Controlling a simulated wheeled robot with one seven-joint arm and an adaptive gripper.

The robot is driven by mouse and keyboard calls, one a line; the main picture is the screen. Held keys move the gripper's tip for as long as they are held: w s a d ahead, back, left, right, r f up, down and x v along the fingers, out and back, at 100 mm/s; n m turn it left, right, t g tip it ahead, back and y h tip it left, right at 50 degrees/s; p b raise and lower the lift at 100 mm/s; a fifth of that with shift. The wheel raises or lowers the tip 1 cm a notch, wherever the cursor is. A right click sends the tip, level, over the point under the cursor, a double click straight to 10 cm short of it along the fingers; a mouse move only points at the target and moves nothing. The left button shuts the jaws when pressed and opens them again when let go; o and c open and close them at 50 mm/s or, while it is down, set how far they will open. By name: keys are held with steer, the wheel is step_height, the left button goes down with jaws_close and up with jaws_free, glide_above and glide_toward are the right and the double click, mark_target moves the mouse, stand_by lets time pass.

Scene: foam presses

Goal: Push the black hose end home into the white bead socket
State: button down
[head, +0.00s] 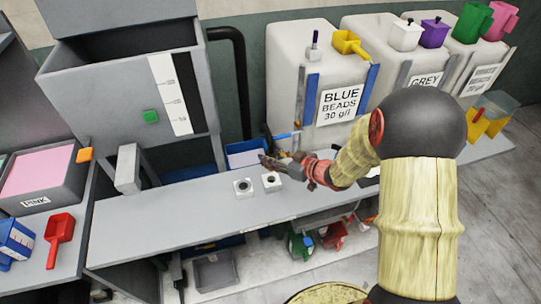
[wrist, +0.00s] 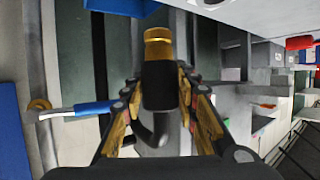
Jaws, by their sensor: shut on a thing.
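My gripper (wrist: 158,88) is shut on the black hose end (wrist: 158,70), which has a brass-coloured tip and points away from the wrist. The dark hose curves back below it between the fingers. In the head view my gripper (head: 272,160) is above the back of the grey bench; the hose end is too small to make out there. Two pale square blocks with dark round holes, a left one (head: 243,187) and a right one (head: 271,182), sit on the bench just in front of the gripper. I cannot tell which, if either, is the white bead socket.
A blue bar with a pale tip (wrist: 90,108) lies left of the fingers in the wrist view. The blue beads bin (head: 310,80) stands behind the gripper, and a grey hopper (head: 120,90) stands at left. The bench (head: 180,215) is clear left of the blocks.

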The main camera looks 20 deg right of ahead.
steer(key=shift+f+b, duration=1.8)
steer(key=shift+f, duration=1)
steer(key=shift+p, duration=0.6)
steer(key=shift+f+b, duration=1.3)
steer(key=shift+f, duration=0.75)
steer(key=c, duration=1.3)
jaws_free()
steer(key=shift+f, duration=0.1)
steer(key=shift+s, duration=0.1)
steer(key=v, duration=1.2)
